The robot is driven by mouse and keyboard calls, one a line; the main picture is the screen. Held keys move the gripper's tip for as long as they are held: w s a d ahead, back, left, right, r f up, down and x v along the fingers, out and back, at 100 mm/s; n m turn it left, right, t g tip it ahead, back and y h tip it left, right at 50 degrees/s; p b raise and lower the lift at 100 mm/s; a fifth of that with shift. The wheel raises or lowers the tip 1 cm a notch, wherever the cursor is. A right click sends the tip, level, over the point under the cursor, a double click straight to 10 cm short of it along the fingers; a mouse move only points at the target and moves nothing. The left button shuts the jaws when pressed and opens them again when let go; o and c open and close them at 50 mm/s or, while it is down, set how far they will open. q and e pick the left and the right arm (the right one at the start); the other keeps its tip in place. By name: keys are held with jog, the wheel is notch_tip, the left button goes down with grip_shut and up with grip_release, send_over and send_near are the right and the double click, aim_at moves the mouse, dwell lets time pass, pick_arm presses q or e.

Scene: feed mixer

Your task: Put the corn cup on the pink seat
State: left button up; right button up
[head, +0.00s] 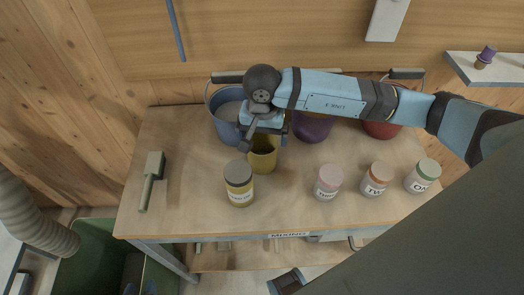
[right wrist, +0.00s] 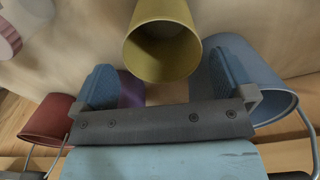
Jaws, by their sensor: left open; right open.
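A yellow cup (head: 263,160), likely the corn cup, stands on the wooden table in front of the blue bucket. In the right wrist view the yellow cup (right wrist: 160,45) shows its open mouth, and its inside is shaded. My right gripper (head: 262,130) is open at the cup's far side. Its blue fingers (right wrist: 157,82) stand apart, one to each side of the cup's rim, and do not close on it. I cannot make out a pink seat.
Blue (head: 225,115), purple (head: 312,126) and red (head: 383,129) buckets stand along the back. A green scoop (head: 151,180) lies left. A shelf (head: 505,70) holds a purple-topped item.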

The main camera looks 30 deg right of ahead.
aim_at(262, 141)
notch_tip(262, 141, down, 3)
jog(key=shift+w+f, duration=0.15)
jog(key=shift+c, duration=0.2)
jog(key=c, duration=0.8)
jog(key=shift+o, duration=0.2)
